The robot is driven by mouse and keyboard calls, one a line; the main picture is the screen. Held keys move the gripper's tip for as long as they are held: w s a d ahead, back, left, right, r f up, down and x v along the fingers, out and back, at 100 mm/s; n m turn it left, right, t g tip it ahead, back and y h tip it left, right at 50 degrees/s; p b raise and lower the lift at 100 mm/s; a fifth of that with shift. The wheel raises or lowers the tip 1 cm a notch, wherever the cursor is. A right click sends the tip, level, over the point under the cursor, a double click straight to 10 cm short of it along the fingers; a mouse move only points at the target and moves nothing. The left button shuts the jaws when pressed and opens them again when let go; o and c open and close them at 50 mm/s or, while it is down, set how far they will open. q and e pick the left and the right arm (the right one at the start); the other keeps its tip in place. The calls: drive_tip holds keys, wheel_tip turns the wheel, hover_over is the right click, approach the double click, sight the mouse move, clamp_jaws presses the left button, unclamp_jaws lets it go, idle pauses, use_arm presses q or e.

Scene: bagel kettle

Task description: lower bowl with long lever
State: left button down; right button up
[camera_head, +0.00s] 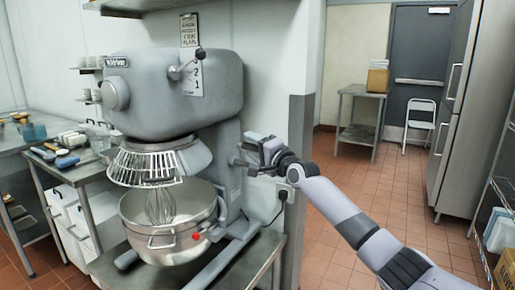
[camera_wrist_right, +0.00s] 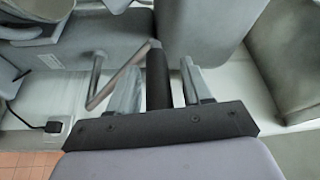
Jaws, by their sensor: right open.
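The large grey stand mixer (camera_head: 175,95) stands at the left of the head view. Its steel bowl (camera_head: 165,238) sits low under the wire guard (camera_head: 158,165), with the whisk (camera_head: 160,206) reaching into it. My right gripper (camera_head: 258,150) is at the right side of the mixer column. In the right wrist view the long lever's black grip (camera_wrist_right: 158,78) lies between the two open fingers of my right gripper (camera_wrist_right: 161,66). Its metal rod (camera_wrist_right: 117,76) slants down to the left. I cannot tell whether either finger touches the grip. My left gripper is not in view.
A steel table (camera_head: 270,258) carries the mixer. A wall edge (camera_head: 300,125) and a power outlet (camera_head: 284,192) are close behind my right gripper. A side counter (camera_head: 30,150) with utensils is at the left. Open tiled floor (camera_head: 330,245) lies to the right.

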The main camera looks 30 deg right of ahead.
drive_tip(key=s, duration=0.7)
drive_tip(key=shift+d+f, duration=0.25)
drive_tip(key=shift+d, duration=0.15)
idle(0.4)
